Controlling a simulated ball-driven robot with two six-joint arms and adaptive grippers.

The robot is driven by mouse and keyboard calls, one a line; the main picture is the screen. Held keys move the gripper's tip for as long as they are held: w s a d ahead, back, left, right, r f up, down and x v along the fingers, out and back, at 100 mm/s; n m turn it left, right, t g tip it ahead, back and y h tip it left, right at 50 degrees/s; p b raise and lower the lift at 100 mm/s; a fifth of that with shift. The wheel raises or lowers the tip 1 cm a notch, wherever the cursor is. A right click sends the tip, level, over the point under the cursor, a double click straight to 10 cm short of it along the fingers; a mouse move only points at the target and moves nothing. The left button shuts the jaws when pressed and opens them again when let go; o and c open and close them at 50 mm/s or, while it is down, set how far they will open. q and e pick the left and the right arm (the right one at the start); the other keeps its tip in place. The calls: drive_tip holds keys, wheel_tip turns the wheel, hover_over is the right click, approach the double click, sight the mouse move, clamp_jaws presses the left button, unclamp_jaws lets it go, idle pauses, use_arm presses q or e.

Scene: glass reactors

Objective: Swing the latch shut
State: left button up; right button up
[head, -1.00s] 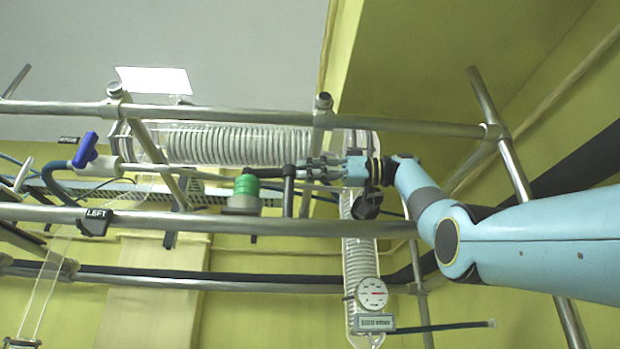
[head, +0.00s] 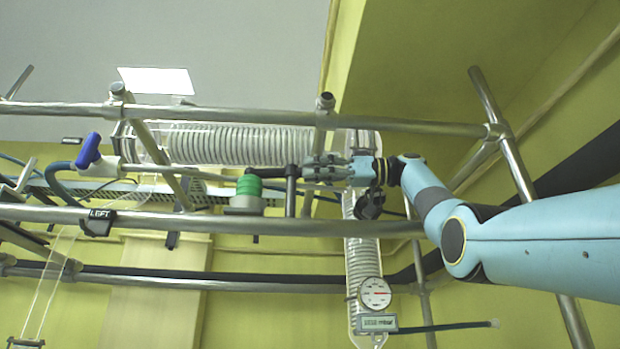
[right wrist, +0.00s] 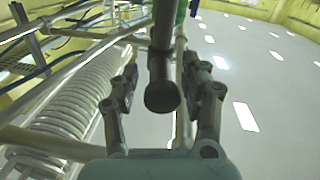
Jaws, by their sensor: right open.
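A dark bar with a rounded end (right wrist: 162,92), apparently the latch handle, lies between the two fingers of my right gripper (right wrist: 163,88) in the right wrist view. Both fingers stand apart from it. In the head view a black upright handle (head: 291,180) stands just left of my right gripper (head: 310,169), whose fingers are open and point left. Whether this is the same part as the bar is hard to tell. My left gripper is not in view.
Metal rails (head: 230,222) run in front of and above the gripper. A coiled glass condenser (head: 240,145) lies behind. A green-capped valve (head: 248,186), a blue-handled valve (head: 88,150) and a round gauge (head: 375,293) are close by.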

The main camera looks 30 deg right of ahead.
drive_tip(key=v, duration=1.1)
drive_tip(key=shift+c, duration=0.4)
